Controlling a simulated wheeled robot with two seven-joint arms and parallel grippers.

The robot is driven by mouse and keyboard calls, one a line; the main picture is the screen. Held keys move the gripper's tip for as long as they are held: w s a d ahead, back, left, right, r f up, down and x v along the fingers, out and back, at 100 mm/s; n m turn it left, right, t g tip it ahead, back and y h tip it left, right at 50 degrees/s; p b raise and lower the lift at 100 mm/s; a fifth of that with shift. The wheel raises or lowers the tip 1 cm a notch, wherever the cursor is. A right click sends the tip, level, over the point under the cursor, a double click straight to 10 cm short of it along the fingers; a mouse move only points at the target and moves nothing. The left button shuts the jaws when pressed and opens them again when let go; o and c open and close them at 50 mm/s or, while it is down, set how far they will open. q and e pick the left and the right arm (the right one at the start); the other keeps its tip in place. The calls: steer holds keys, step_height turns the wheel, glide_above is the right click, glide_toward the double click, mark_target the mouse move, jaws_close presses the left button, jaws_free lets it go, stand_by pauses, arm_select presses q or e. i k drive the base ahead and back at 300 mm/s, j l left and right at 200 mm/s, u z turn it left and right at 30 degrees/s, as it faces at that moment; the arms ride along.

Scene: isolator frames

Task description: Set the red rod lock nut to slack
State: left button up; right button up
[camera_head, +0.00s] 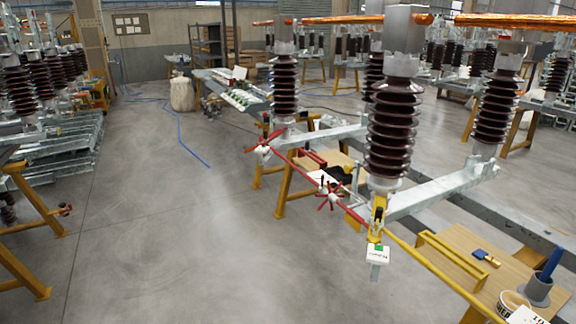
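A thin red rod (292,163) runs slantwise in front of the brown insulator columns. A red spoked piece with a pale hub (330,192) sits on the rod near its lower right end. A similar red spoked piece (263,146) sits at its upper left end. I cannot tell which of these is the lock nut, or whether it is tight or slack. A yellow bracket (378,216) stands where the red rod meets a yellow rod (425,262). Neither of my grippers shows.
A wooden bench (462,245) at lower right carries a yellow rail, a blue-handled brush (486,257) and a grey cup (538,290). Steel beams (435,192) and insulators (391,130) stand behind the rod. The floor (180,230) left of the rod is clear.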

mark_target(322, 186)
steer(key=i+j+u, duration=0.15)
steer(key=i, duration=0.75)
steer(key=i+j+u, duration=0.15)
steer(key=i, duration=0.75)
